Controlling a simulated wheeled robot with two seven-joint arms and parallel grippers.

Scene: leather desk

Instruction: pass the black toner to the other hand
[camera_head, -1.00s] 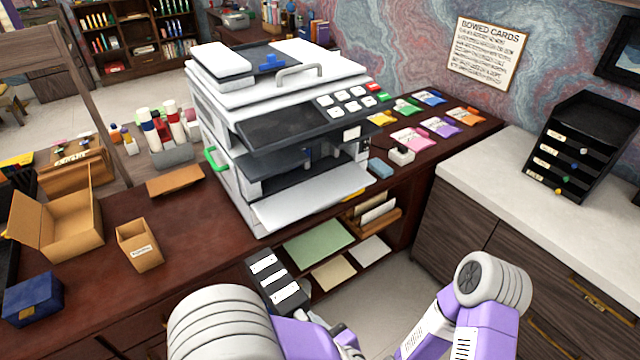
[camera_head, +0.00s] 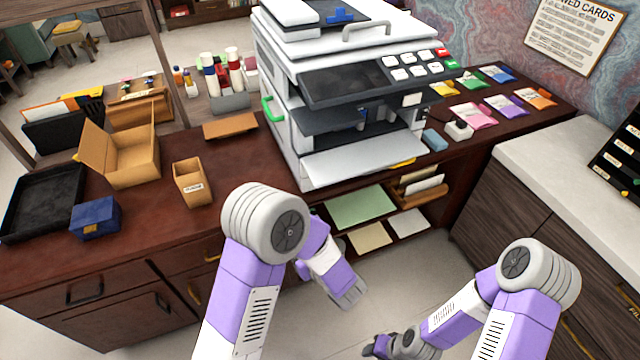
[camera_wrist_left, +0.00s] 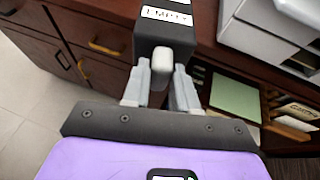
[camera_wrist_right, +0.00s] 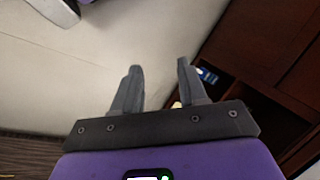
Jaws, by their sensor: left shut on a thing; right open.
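The black toner (camera_wrist_left: 143,41) is a dark block with a white label reading EMPTY and a pale knob on its near end. My left gripper (camera_wrist_left: 161,86) is shut on it, with a finger on each side of the knob. In the head view the toner cannot be made out; my left arm (camera_head: 240,300) seems to cover it. My right gripper (camera_wrist_right: 155,85) is open and empty, over pale floor in the right wrist view. In the head view the right hand (camera_head: 385,346) is low, at the bottom edge, apart from the left arm.
The white copier (camera_head: 350,165) stands on the wooden desk (camera_head: 240,160), its front open. An open cardboard box (camera_head: 135,165), a small carton (camera_head: 190,185), a blue box (camera_head: 95,218) and a black tray (camera_head: 40,205) are at left. A white-topped cabinet (camera_head: 560,165) stands at right.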

